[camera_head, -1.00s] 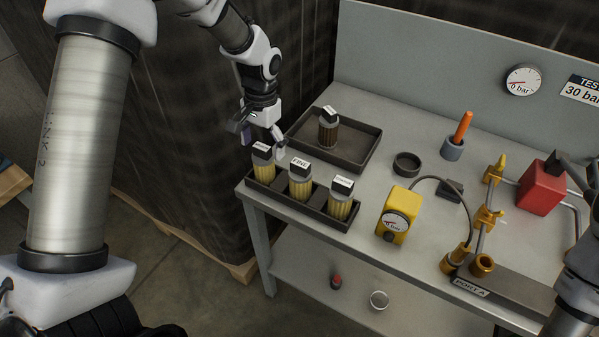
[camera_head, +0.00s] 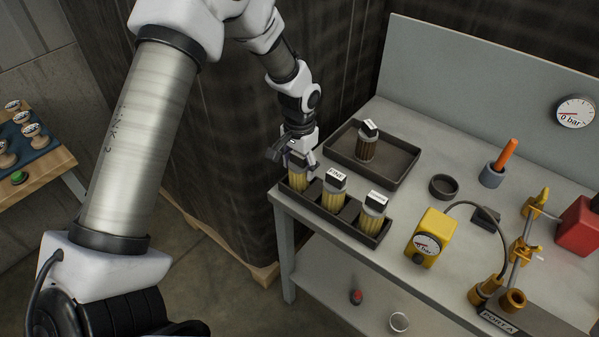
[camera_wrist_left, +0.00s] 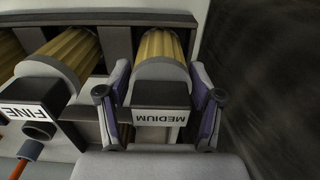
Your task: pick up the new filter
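Three yellow pleated filters with grey caps stand upright in a dark rack (camera_head: 346,228) at the table's left front edge. The left one (camera_head: 297,184) is labelled MEDIUM in the left wrist view (camera_wrist_left: 160,48). The middle one is the FINE filter (camera_head: 333,197); the right one's label (camera_head: 374,215) is too small to read surely. My left gripper (camera_head: 299,164) is down over the MEDIUM filter, its fingers (camera_wrist_left: 160,92) on both sides of the cap with narrow gaps. It appears open. A brown, darker filter (camera_head: 367,146) stands in a tray. My right gripper is not in view.
The dark tray (camera_head: 399,176) lies behind the rack. A black ring (camera_head: 443,187), a yellow gauge box (camera_head: 431,239) with a hose, and an orange-handled tool in a cup (camera_head: 492,176) stand to the right. A grey back panel (camera_head: 470,75) closes the table's rear.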

